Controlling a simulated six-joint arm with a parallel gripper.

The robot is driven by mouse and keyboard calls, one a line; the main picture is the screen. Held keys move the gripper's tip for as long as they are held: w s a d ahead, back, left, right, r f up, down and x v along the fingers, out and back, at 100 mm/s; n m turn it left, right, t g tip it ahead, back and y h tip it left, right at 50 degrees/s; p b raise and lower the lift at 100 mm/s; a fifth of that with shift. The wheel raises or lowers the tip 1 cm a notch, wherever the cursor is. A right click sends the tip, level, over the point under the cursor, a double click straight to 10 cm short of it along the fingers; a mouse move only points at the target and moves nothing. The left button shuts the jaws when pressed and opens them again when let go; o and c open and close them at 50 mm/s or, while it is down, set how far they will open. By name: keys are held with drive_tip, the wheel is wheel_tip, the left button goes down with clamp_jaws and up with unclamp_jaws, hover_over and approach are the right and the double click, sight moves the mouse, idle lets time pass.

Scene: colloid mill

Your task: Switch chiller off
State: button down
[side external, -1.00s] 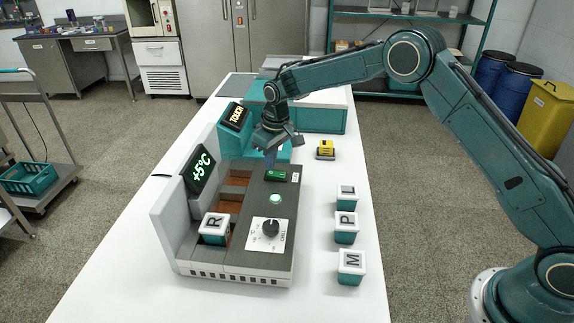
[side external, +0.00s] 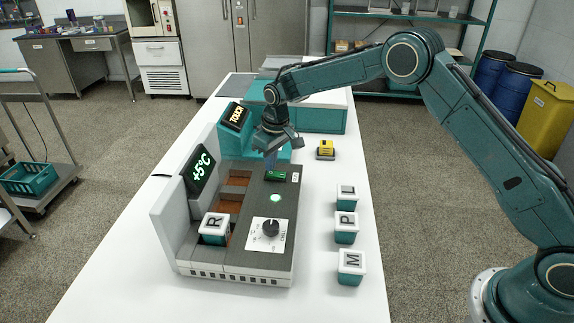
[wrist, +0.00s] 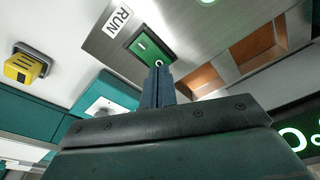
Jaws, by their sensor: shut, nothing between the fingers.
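The chiller (side external: 253,262) is a grey unit on the white table. Its display (side external: 199,172) reads +5°C in lit green. A green rocker switch (side external: 276,176) sits at the far end of its top panel. In the wrist view the rocker (wrist: 143,44) shows I and O marks beside a RUN label (wrist: 118,19). A round green lamp (side external: 275,198) glows nearer the camera. My gripper (side external: 270,166) points down, shut and empty, over the switch. In the wrist view its blue fingertips (wrist: 158,72) are at the O end; whether they touch it I cannot tell.
A dial (side external: 270,228) is on the chiller's near panel. A block marked R (side external: 214,227) sits in its recess. Blocks L (side external: 347,197), P (side external: 346,229) and M (side external: 351,266) stand at right.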

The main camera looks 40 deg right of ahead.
drive_tip(key=shift+f, duration=0.65)
idle(0.5)
drive_tip(key=shift+r, duration=3.55)
drive_tip(key=shift+r, duration=0.15)
